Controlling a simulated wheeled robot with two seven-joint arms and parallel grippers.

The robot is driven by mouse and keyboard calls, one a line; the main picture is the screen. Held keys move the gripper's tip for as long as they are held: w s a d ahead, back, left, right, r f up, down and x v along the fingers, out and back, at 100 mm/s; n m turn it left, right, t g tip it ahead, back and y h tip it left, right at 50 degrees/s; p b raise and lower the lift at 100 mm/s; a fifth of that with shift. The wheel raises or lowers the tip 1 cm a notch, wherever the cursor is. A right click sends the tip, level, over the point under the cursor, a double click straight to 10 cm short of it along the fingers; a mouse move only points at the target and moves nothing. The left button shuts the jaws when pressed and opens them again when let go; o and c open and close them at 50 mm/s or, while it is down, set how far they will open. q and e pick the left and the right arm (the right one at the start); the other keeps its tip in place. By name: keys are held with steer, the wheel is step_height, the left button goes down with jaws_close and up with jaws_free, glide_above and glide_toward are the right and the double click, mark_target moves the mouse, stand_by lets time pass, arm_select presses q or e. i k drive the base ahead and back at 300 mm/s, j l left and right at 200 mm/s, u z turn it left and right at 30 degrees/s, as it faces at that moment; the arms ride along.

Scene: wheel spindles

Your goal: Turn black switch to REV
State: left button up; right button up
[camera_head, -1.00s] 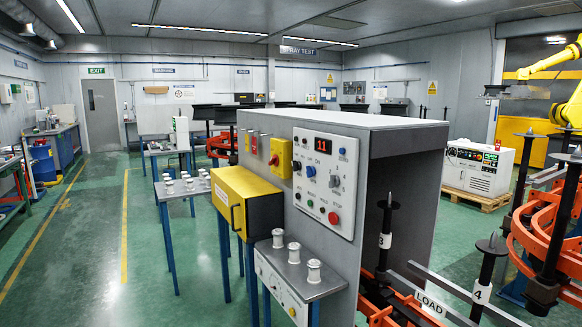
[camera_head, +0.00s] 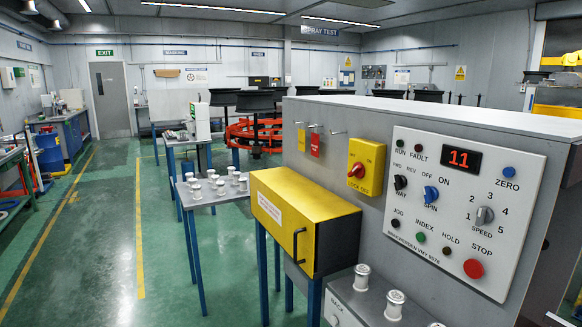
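The black switch (camera_head: 400,182) is on the white control panel (camera_head: 455,262), at its left side. FWD and REV are printed above it and WAY below it. It is too small in the picture to tell which mark its knob points at. A blue SPIN switch (camera_head: 430,193) with OFF and ON above it sits just to its right. The red display (camera_head: 460,159) reads 11. Neither of my grippers is in view, and nothing covers the switch.
A grey speed knob (camera_head: 485,215), a red STOP button (camera_head: 473,268) and a green INDEX button (camera_head: 420,237) share the panel. A yellow box (camera_head: 305,207) and a yellow lock-off switch (camera_head: 366,166) are to its left. White spools (camera_head: 394,304) stand below. Green floor is free at left.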

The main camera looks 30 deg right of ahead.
mark_target(399, 182)
steer(key=i+j+z, duration=0.2)
steer(key=i, duration=0.3)
steer(key=i+z, duration=0.2)
steer(key=i, duration=0.25)
steer(key=i+j+z, duration=0.25)
steer(key=i, duration=0.25)
